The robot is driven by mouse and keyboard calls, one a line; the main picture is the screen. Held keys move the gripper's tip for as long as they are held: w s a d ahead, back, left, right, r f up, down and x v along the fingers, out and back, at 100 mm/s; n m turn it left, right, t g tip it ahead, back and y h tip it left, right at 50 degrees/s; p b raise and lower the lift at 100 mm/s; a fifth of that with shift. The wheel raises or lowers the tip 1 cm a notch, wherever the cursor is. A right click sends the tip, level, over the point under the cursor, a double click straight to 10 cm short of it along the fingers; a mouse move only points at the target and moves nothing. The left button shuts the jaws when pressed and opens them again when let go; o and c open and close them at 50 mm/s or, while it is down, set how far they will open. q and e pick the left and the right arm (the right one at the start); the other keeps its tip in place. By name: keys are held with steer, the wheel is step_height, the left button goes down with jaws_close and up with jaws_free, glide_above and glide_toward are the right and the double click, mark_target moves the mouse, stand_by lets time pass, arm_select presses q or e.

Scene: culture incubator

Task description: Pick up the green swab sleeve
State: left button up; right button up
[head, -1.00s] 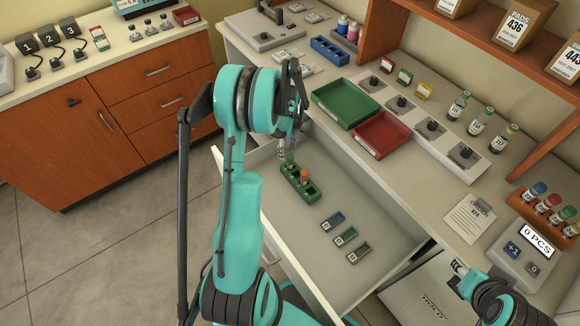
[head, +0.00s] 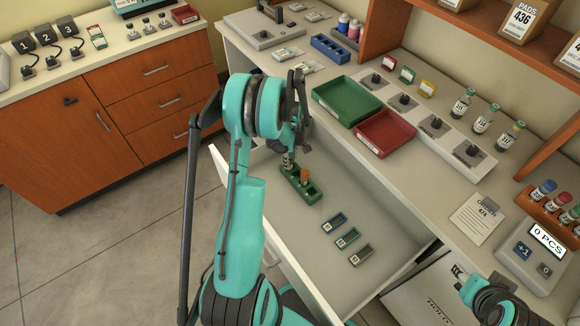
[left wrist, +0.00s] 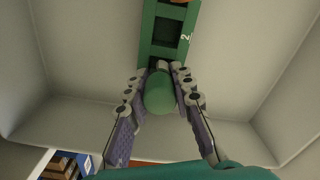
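The green swab sleeve (left wrist: 160,93) stands at one end of a green rack (head: 312,194) in the open drawer (head: 375,215). The rack also shows in the left wrist view (left wrist: 166,30). My left gripper (head: 288,163) points down at that end of the rack and hides most of the sleeve in the head view. In the left wrist view its two fingers (left wrist: 162,72) lie on either side of the sleeve. Whether the pads press on it cannot be told. An orange sleeve (head: 304,175) stands beside it in the rack.
Several small labelled blocks (head: 347,236) lie on the drawer floor in front of the rack. A green tray (head: 346,101) and a red tray (head: 385,133) stand on the counter above. Drawer walls surround the left gripper; the drawer floor around the rack is free.

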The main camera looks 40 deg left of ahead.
mark_target(292, 156)
stand_by(0.3)
arm_select(q)
steer(key=shift+r+p, duration=0.3)
steer(key=shift+r, duration=0.25)
steer(key=r+p, duration=0.1)
steer(key=r, duration=0.1)
steer(key=d+r+p, duration=0.1)
steer(key=shift+w+r, duration=0.15)
steer(key=shift+r, duration=0.25)
steer(key=w+d+r+p, duration=0.3)
steer(key=d+r, duration=0.3)
steer(key=d, duration=0.4)
step_height(292, 156, up, 7)
steer(key=p, duration=0.4)
steer(key=s+d+m+b, duration=0.1)
steer(key=s+d+m, duration=0.2)
steer(key=d+m, duration=0.4)
steer(key=s+d+f+m+b, duration=0.1)
steer(key=d+m, duration=0.5)
steer(key=m, duration=0.6)
steer(key=s+b, duration=0.1)
steer(key=s, duration=0.1)
steer(key=shift+s+d+f, duration=0.3)
steer(key=shift+s+d, duration=0.05)
steer(key=shift+d, duration=0.05)
